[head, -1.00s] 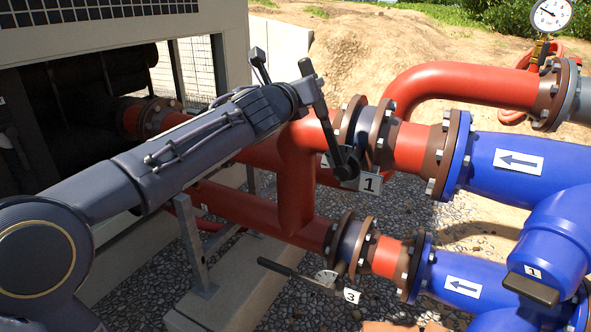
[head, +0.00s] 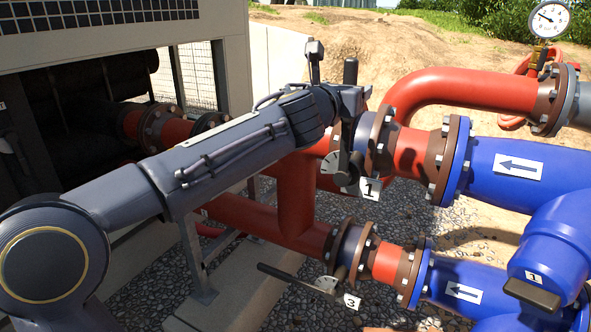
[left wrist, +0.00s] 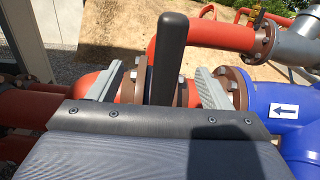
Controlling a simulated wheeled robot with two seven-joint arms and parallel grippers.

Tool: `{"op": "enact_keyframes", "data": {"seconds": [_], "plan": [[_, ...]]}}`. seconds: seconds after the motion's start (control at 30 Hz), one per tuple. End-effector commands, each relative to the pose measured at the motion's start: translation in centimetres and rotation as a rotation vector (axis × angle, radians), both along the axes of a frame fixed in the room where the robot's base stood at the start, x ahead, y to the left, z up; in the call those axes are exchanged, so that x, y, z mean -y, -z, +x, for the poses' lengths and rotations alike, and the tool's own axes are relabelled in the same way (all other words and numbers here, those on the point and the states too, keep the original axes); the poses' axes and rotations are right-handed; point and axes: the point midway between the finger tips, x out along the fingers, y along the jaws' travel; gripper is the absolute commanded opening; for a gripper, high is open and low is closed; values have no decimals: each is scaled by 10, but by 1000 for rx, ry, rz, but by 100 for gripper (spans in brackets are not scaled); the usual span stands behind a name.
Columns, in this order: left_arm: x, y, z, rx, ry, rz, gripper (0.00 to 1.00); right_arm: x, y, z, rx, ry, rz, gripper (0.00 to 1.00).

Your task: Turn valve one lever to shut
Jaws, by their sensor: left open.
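The valve one lever (head: 350,74) is a dark handle standing nearly upright at the red pipe flanges. The white tag marked 1 (head: 370,188) hangs at its foot, and a pale dial plate (head: 330,163) shows beside its base. My left gripper (head: 340,82) is at the lever's upper part. In the left wrist view the lever (left wrist: 170,58) stands between the two grey fingers of my open left gripper (left wrist: 158,88), with visible gaps on both sides. The gripper and forearm hide part of the lever and pipe in the head view. My right gripper is not in view.
Valve three's lever (head: 290,277) lies nearly level below, with a tag marked 3 (head: 352,302). Blue pipes (head: 510,165) with arrow labels fill the right. A red pipe (head: 460,88) bends behind valve one. A gauge (head: 550,18) stands at the top right. The chiller housing is at left.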

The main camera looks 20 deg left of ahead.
Motion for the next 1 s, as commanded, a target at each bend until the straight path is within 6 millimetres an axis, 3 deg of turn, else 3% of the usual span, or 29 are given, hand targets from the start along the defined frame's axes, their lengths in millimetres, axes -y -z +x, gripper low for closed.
{"op": "enact_keyframes", "data": {"seconds": [0.23, 0.7, 1.0], "plan": [[-1, 0, -4, 1, 0, 0, 72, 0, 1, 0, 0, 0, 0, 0], [-5, -1, -59, 2, 0, 0, 72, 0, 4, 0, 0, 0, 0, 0], [-5, 0, -70, 0, 1, 0, 72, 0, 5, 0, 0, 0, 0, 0]]}}
